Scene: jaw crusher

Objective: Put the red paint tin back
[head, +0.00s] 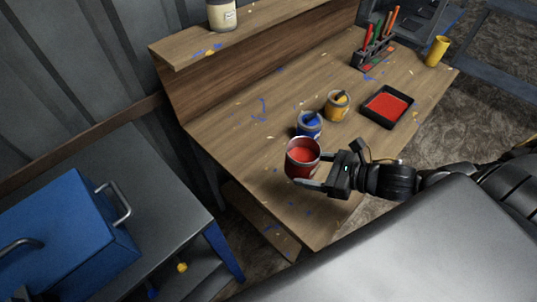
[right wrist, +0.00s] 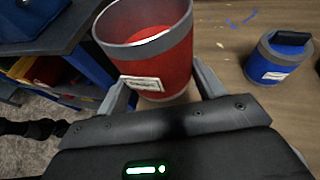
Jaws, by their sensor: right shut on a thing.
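The red paint tin (head: 303,158) is open at the top with red paint inside, and it is at the front left of the wooden bench. My right gripper (head: 311,168) comes in from the right and is shut on it. In the right wrist view the red tin (right wrist: 158,62) sits between the two fingers, roughly upright, with a white label towards me. I cannot tell whether its base touches the bench. My left gripper is not in view.
A blue tin (head: 309,125) stands close behind the red one, and a yellow tin (head: 337,105) is beyond it. A tray of red paint (head: 387,106), a tool rack (head: 374,55) and a yellow cup (head: 437,51) are further right. A shelf (head: 190,49) holds a cream jar (head: 222,15). The bench's left middle is clear.

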